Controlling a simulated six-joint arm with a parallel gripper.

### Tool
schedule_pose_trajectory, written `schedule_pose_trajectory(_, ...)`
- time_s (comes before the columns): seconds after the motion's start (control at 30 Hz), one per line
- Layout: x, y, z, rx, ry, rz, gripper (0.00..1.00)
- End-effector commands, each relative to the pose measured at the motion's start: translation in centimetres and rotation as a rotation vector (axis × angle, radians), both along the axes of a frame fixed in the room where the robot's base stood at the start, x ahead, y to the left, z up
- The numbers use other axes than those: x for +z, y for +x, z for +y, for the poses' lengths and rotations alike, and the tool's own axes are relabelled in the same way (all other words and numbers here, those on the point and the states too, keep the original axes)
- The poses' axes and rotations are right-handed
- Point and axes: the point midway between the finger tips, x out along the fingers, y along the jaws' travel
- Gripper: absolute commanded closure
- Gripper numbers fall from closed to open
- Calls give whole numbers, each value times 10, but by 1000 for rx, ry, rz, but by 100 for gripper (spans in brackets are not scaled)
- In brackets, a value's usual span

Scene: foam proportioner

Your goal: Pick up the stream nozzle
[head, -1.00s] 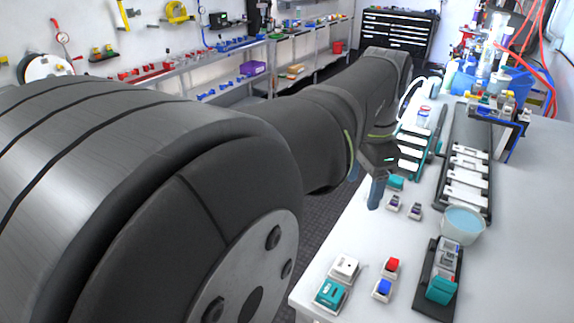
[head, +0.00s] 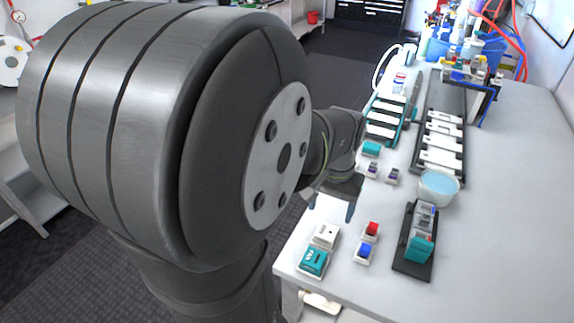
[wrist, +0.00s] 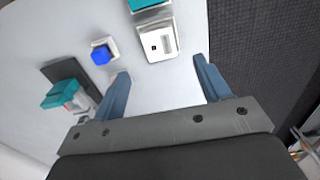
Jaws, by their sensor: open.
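No part is plainly marked as the stream nozzle, so I cannot tell which one it is. At the front left of the bench sit a white block (head: 326,235), a teal block (head: 313,262), a red block (head: 371,229) and a blue block (head: 363,251), each on a small pale base. My gripper (head: 332,206) is open and empty near the bench's left edge, just behind the white block. In the wrist view, my gripper's (wrist: 162,68) fingers are spread with bare bench between them. The white block (wrist: 156,40) is beyond the tips and the blue block (wrist: 101,54) to the left.
A dark stand with a teal part (head: 420,246) and a bowl of blue liquid (head: 439,187) stand to the right. Two small purple-topped pieces (head: 382,174), a teal rack (head: 385,120) and a dark tray with white bars (head: 440,140) lie farther back. The bench's right side is clear.

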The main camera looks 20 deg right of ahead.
Motion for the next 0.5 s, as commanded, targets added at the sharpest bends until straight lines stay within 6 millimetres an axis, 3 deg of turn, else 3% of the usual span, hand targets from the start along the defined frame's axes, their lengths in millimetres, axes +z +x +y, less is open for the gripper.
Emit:
schedule_pose_trajectory(0.1,-21,0,0,0,3,3,31)
schedule_pose_trajectory(0.37,-40,0,0,-1,1,1,31)
schedule_pose_trajectory(0.5,-60,1,-1,-1,3,3,31)
